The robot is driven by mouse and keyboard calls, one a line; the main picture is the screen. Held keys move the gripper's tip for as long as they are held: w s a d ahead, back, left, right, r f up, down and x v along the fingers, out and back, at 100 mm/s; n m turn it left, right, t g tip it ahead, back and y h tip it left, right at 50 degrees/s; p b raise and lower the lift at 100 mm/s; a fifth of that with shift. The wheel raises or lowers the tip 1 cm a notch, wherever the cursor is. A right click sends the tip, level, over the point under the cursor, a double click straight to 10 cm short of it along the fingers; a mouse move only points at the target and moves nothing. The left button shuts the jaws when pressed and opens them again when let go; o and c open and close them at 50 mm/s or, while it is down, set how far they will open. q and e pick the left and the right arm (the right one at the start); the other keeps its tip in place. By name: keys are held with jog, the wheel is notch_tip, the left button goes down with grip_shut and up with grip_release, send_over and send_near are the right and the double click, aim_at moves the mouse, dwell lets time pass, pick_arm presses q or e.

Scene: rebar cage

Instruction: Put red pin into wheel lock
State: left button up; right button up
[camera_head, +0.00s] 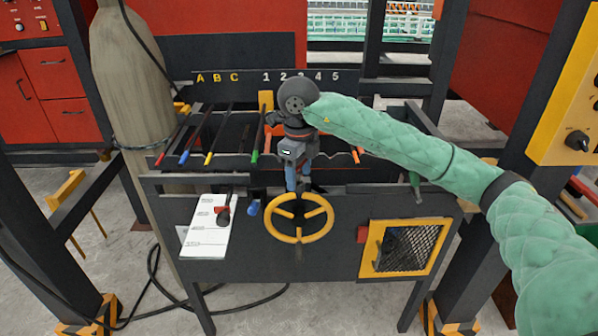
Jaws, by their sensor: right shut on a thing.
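My right gripper (298,178), with blue fingers, points down just above and behind the top of the yellow handwheel (328,216) on the dark front panel. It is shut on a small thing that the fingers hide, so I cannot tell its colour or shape. I cannot make out a red pin or the wheel lock clearly; the gripper covers the area just above the wheel. My left gripper is not in view.
A tall beige cylinder (130,80) stands further left. Dark posts flank the panel.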

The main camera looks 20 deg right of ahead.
jog(key=shift+f+b, duration=0.55)
jog(key=shift+f, duration=0.25)
jog(key=o, duration=1.1)
jog(key=shift+r+b, duration=0.55)
jog(key=shift+r, duration=3.4)
